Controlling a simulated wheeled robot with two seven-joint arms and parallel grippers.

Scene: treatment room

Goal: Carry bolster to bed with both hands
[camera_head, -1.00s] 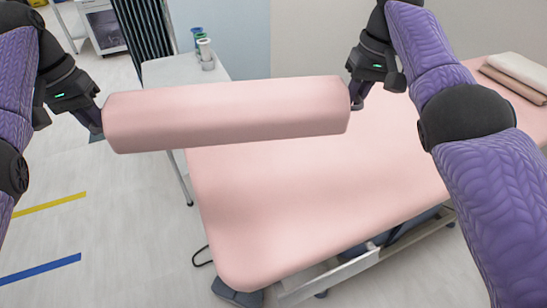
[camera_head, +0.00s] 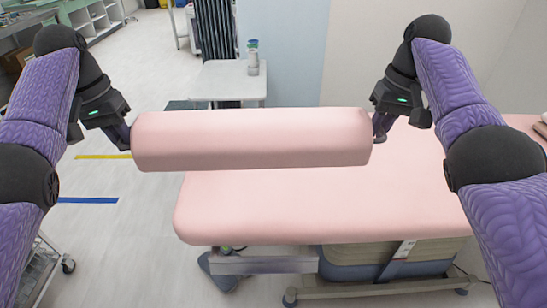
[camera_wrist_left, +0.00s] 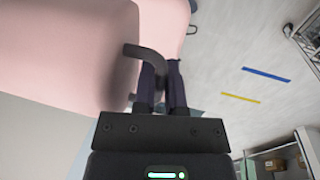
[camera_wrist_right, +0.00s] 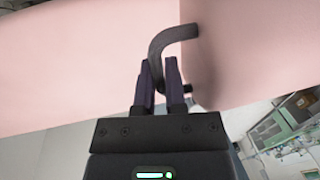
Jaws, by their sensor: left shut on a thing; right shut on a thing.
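The pink bolster (camera_head: 250,139) is held up level in front of me in the head view, spanning between my two grippers. My left gripper (camera_head: 126,138) is at its left end, shut on a dark handle (camera_wrist_left: 150,60) that shows in the left wrist view. My right gripper (camera_head: 379,130) is at its right end, shut on a dark curved handle (camera_wrist_right: 168,40) seen in the right wrist view. The pink bed (camera_head: 320,215) lies below and behind the bolster. The bolster hides part of the bed's far side and appears above its surface; the exact gap cannot be told.
A small white side table (camera_head: 228,82) with a few containers (camera_head: 253,58) stands beyond the bed. A folded towel (camera_head: 541,130) shows at the bed's right end. A wheeled cart (camera_head: 40,270) is at lower left. Open floor (camera_head: 110,215) lies left of the bed.

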